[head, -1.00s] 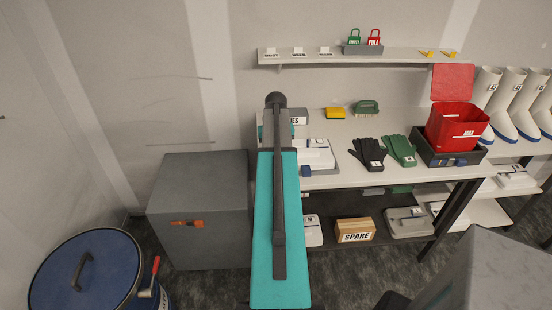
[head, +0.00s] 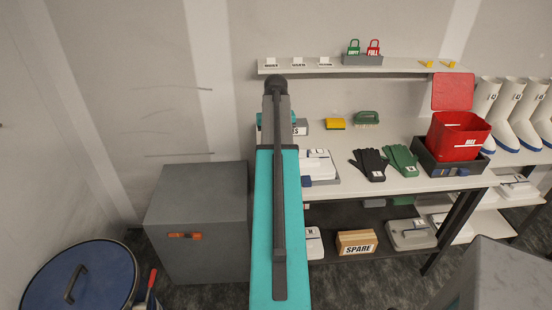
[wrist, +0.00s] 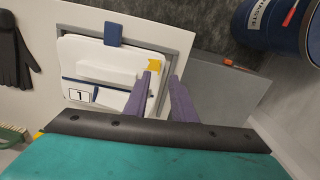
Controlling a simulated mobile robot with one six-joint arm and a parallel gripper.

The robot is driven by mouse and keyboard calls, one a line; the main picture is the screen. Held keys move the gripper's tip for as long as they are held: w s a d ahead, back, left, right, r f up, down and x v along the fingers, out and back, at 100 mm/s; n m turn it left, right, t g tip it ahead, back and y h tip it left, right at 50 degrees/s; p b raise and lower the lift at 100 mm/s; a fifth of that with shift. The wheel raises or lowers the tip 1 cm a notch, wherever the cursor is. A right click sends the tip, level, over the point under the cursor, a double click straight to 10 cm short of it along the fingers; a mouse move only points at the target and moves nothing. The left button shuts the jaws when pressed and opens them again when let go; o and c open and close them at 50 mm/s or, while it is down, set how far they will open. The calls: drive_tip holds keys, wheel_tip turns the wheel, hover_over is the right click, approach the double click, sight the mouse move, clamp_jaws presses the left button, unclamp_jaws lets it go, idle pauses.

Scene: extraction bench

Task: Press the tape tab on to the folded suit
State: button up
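The folded suit (wrist: 100,62) is a white flat bundle with blue bands and a label reading 1. It lies in a grey tray (wrist: 182,36) on the bench; in the head view the white suit (head: 318,160) is partly hidden by my arm. A yellow tab (wrist: 153,67), seemingly the tape tab, shows at the suit's right edge, close to the left fingertip; I cannot tell whether they touch. My gripper (wrist: 157,82) has its two purple fingers apart, with a gap between them, over the suit's right edge. In the head view my gripper is hidden behind my arm.
A blue tab (wrist: 113,33) sits at the tray's edge. Dark gloves (head: 370,163), green gloves (head: 402,160) and a red bin (head: 458,136) stand to the right on the bench. A grey cabinet (head: 197,215) and a blue drum (head: 80,275) are at the left.

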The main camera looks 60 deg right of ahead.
drive_tip(key=shift+r+b, duration=0.5)
drive_tip(key=shift+r, duration=1.9)
